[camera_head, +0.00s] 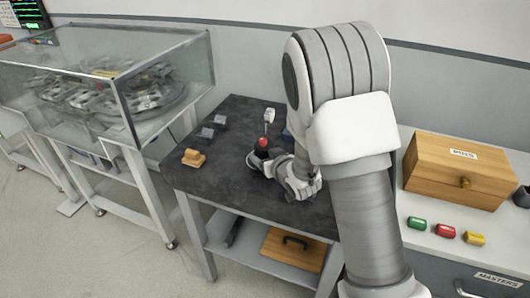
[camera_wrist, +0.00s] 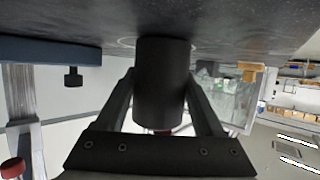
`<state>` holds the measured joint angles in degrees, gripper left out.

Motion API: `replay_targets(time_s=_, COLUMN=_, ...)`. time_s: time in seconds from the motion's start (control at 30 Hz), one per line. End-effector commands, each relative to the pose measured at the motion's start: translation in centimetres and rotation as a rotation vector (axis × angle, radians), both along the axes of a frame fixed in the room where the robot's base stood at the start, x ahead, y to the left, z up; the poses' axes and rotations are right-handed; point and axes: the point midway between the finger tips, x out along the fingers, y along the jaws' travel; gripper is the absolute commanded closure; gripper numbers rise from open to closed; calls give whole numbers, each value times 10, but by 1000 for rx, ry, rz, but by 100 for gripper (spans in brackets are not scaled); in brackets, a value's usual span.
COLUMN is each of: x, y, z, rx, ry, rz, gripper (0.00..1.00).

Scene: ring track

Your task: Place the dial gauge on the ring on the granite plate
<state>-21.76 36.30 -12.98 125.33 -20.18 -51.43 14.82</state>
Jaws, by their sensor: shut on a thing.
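The dial gauge shows in the head view as a pale head (camera_head: 268,115) on a thin stem above a red part (camera_head: 262,143). In the wrist view its dark cylindrical body (camera_wrist: 162,85) stands between my fingers, with a bit of red at its lower edge. My gripper (camera_head: 256,160) is shut on this body, low over the dark granite plate (camera_head: 236,112); it also shows in the wrist view (camera_wrist: 162,100).
A blue item (camera_wrist: 45,50) with a black knob is near my gripper. A glass case (camera_head: 160,85) stands left; a wooden box (camera_head: 460,170) and coloured pieces are right.

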Motion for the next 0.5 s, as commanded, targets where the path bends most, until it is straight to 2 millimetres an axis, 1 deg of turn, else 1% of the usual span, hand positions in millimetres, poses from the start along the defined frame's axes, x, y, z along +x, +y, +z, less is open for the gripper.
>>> replay_targets(time_s=0.17, x=1, y=0, z=3, rx=2, ry=-5, rz=0, gripper=100)
replay_targets(time_s=0.27, x=1, y=0, z=11, rx=3, ry=-6, rz=0, gripper=100)
replay_targets(time_s=0.37, x=1, y=0, z=26, rx=3, ry=-7, rz=-1, gripper=100)
replay_targets(time_s=0.5, x=1, y=0, z=52, rx=3, ry=-9, rz=0, gripper=100)
